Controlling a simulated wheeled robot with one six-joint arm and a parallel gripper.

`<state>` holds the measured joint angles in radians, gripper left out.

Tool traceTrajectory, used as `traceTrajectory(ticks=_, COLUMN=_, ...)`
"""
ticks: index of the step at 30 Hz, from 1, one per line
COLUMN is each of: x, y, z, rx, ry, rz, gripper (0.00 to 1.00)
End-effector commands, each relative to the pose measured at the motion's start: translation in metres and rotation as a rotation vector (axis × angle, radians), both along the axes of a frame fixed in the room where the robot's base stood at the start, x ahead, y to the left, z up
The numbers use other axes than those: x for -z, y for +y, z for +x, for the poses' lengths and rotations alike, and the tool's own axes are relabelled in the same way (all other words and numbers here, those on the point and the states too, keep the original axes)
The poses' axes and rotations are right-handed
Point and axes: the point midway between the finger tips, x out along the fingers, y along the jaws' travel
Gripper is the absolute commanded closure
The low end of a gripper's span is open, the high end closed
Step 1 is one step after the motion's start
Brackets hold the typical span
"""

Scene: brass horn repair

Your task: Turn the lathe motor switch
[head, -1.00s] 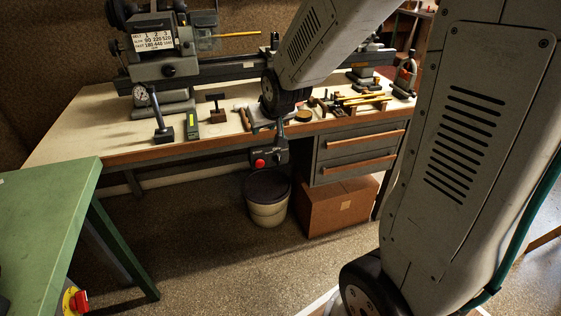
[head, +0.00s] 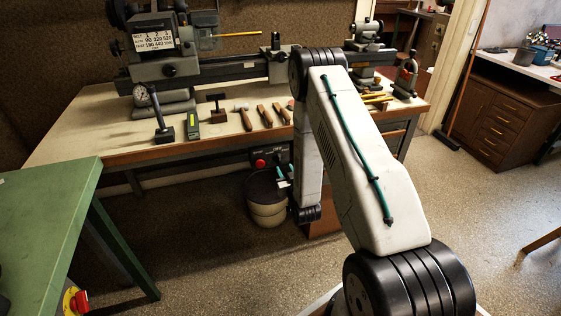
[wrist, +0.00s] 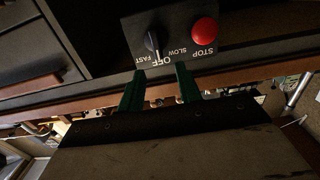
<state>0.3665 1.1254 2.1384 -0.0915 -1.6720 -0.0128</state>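The lathe motor switch is a dark box (head: 272,155) under the bench's front edge. In the wrist view the switch panel (wrist: 176,17) appears upside down, with a black knob (wrist: 152,41) and a red STOP button (wrist: 204,31). Its labels read FAST, OFF and SLOW. A white mark on the knob's side points towards OFF. My gripper (wrist: 160,72) has two green fingers, apart with nothing between them. The fingertips are close to the panel's OFF edge, and the knob is beyond them, apart. In the head view my gripper (head: 285,175) is just below and right of the red button.
The lathe (head: 230,68) stands on the bench (head: 90,125), with hammers and other tools near its front edge. A bucket (head: 266,200) stands under the switch. A green table (head: 45,205) is at left. Floor is open at front and right.

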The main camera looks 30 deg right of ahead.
Motion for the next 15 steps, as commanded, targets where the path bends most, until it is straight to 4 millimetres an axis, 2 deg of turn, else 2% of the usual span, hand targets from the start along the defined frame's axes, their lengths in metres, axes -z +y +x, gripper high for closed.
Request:
traceTrajectory(ticks=2, x=0.005, y=-0.001, z=-0.003, rx=0.003, ry=-0.015, rz=-0.003, gripper=0.65)
traceTrajectory(ticks=5, x=0.005, y=-0.004, z=0.003, rx=0.005, ry=-0.023, rz=-0.006, gripper=0.65)
traceTrajectory(ticks=15, x=0.005, y=-0.018, z=0.053, rx=0.005, ry=-0.023, rz=-0.004, gripper=0.65)
